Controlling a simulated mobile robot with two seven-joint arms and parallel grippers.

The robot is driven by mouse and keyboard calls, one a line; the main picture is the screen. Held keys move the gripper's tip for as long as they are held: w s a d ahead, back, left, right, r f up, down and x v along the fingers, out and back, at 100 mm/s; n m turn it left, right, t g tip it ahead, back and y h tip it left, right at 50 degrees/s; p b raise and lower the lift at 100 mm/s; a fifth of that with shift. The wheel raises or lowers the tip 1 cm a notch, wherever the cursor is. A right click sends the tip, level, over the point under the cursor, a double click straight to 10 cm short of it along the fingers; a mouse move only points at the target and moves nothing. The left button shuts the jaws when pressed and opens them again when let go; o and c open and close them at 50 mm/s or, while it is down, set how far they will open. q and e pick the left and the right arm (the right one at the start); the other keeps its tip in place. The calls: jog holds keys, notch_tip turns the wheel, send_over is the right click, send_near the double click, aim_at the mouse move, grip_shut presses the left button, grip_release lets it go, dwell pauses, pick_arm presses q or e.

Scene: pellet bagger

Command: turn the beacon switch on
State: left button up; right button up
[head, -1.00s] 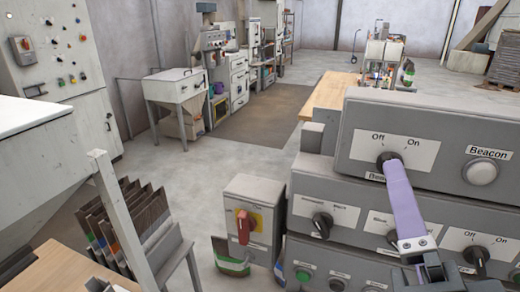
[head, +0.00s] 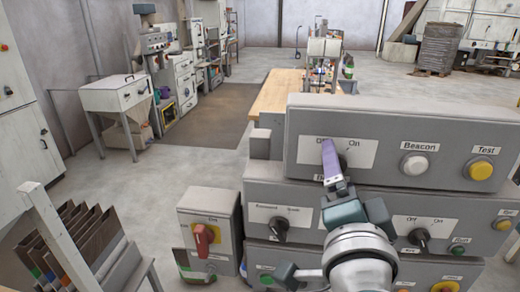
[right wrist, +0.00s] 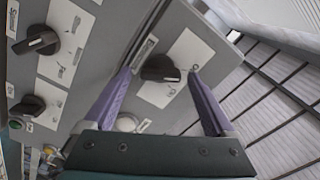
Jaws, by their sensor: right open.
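The beacon switch (head: 343,161) is a dark rotary knob on a white plate marked Off and On, on the top grey box. A purple finger of my right gripper (head: 328,150) partly covers it in the head view. In the right wrist view the black knob (right wrist: 160,68) shows between the tips of the two purple fingers of my open right gripper (right wrist: 159,77). I cannot tell whether either finger touches it, nor clearly whether it points to Off or On. A round white lamp (head: 414,165) labelled Beacon is to its right and looks unlit. My left gripper is out of view.
A yellow Test button (head: 480,171) is at the right of the top box. Other boxes with knobs and buttons, including a black knob (head: 419,238), are stacked below. A box with a red switch (head: 203,236) stands at left. A wooden table (head: 280,92) is behind.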

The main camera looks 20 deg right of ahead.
jog(key=c, duration=1.4)
jog(key=shift+f+m+b, duration=0.15)
jog(key=shift+m+b, duration=1.1)
jog(key=shift+m, duration=1.7)
jog(key=shift+f+m+b, duration=0.1)
jog(key=shift+m+b, duration=1.15)
jog(key=shift+m, duration=1.7)
jog(key=o, duration=1.4)
